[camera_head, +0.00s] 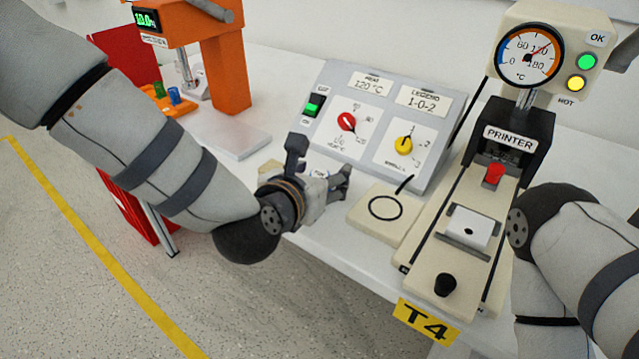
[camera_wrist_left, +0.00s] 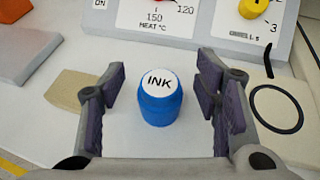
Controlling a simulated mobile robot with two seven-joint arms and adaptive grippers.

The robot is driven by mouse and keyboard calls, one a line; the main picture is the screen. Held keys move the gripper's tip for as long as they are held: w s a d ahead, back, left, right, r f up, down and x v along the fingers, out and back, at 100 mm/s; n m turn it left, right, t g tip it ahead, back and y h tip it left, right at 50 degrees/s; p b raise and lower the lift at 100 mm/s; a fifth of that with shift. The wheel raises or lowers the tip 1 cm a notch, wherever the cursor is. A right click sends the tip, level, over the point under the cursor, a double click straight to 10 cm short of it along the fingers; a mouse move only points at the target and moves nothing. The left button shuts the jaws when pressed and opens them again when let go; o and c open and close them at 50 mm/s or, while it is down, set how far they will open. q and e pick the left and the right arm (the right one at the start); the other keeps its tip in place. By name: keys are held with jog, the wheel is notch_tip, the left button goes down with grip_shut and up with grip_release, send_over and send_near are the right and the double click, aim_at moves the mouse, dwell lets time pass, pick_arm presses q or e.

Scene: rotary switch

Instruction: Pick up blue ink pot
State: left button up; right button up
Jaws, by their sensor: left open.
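The blue ink pot (camera_wrist_left: 159,105) stands upright on the white table, with a white lid marked INK, in the left wrist view. My left gripper (camera_wrist_left: 158,100) is open, with one finger on each side of the pot and a visible gap to it on both sides. In the head view my left gripper (camera_head: 318,172) is over the table in front of the control panel, and it hides most of the pot. My right arm (camera_head: 575,240) comes in from the right; its gripper is not visible.
A sloped control panel (camera_head: 435,165) with red and yellow knobs stands behind the pot. A beige pad with a black ring (camera_head: 365,220) lies to the right, then the printer (camera_head: 440,250). An orange press (camera_head: 228,70) stands at the back left. A tan block (camera_wrist_left: 82,88) lies left of the pot.

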pick_arm(q)
jog(key=c, duration=1.3)
